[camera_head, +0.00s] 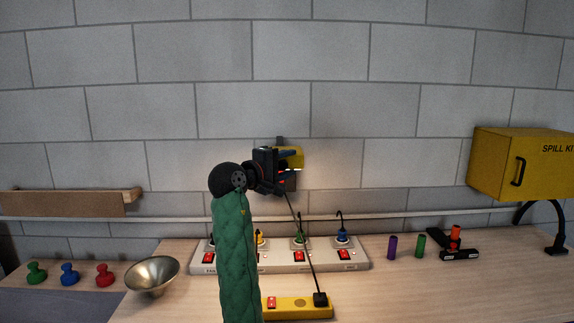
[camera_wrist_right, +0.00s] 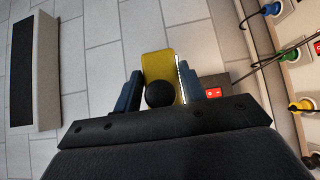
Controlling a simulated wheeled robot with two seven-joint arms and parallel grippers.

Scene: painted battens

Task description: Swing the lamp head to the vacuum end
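The lamp's yellow base (camera_head: 293,309) lies at the front of the bench, with a red switch and a black joint block. Its thin rod rises from the block to the yellow lamp head (camera_head: 292,158) in front of the wall. My right gripper (camera_head: 284,165) is at the head and partly covers it. In the right wrist view the lamp head (camera_wrist_right: 164,66), with a black ball, is between the blue fingers. I cannot tell whether they press on it. The grey socket strip (camera_head: 325,262) stands behind the base; its end labels are too small to read. My left gripper is not in view.
Yellow, green and blue plugs sit in the strip. A metal bowl (camera_head: 153,274) and small coloured knobbed pieces are left. Purple and green cylinders and a black stand (camera_head: 457,250) are right. A yellow spill-kit box (camera_head: 524,165) projects at the far right; the wall is close behind.

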